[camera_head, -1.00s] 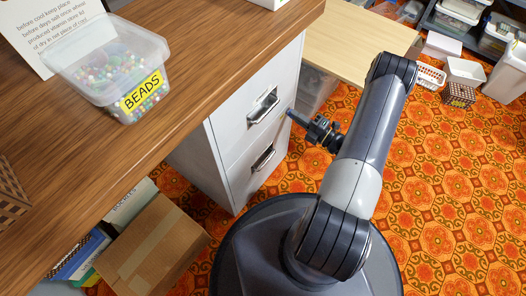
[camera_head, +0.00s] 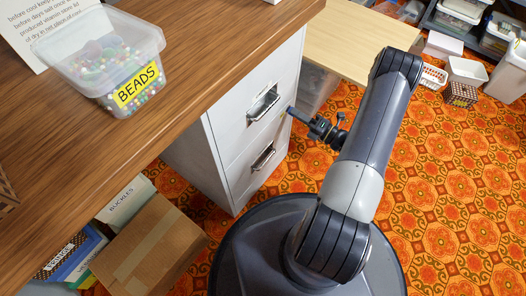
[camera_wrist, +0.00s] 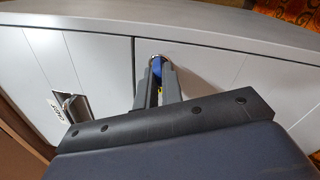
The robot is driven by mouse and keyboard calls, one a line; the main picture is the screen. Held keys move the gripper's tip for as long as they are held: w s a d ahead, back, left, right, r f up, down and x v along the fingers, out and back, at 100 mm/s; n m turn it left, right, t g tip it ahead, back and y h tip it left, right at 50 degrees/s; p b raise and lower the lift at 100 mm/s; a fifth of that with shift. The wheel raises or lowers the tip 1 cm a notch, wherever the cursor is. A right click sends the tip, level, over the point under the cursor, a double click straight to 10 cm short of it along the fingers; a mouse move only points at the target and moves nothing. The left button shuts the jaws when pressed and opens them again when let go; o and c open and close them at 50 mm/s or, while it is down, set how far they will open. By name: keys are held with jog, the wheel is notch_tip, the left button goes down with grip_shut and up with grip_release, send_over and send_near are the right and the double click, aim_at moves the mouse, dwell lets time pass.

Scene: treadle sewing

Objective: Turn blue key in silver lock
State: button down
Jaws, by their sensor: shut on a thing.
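The blue key (camera_wrist: 157,67) shows between the fingertips of my gripper (camera_wrist: 158,84) in the wrist view. My gripper is shut on it. The silver lock (camera_wrist: 160,58) shows as a thin bright rim at the key's far end, on the cabinet face; the fingers hide most of it. The key appears to be at the lock, but how deep it sits and its turn angle cannot be told. In the head view my gripper (camera_head: 292,112) reaches the right edge of the white drawer cabinet (camera_head: 228,150), beside the upper drawer handle (camera_head: 264,102); key and lock are too small to make out there.
The wooden desk top (camera_head: 200,50) overhangs the cabinet on the left, with a tub of beads (camera_head: 105,60) on it. A cardboard box (camera_head: 150,250) stands on the floor at lower left. The patterned floor (camera_head: 455,200) at right is mostly clear.

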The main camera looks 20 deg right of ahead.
jog(key=shift+n, duration=0.8)
jog(key=shift+w+n+g+b, duration=0.1)
jog(key=shift+n+g+b, duration=0.3)
jog(key=shift+n+b, duration=0.9)
jog(key=shift+n+p, duration=0.4)
jog(key=shift+p, duration=0.05)
jog(key=shift+r+n+b, duration=0.1)
jog(key=shift+n+b, duration=0.55)
jog(key=shift+n, duration=0.95)
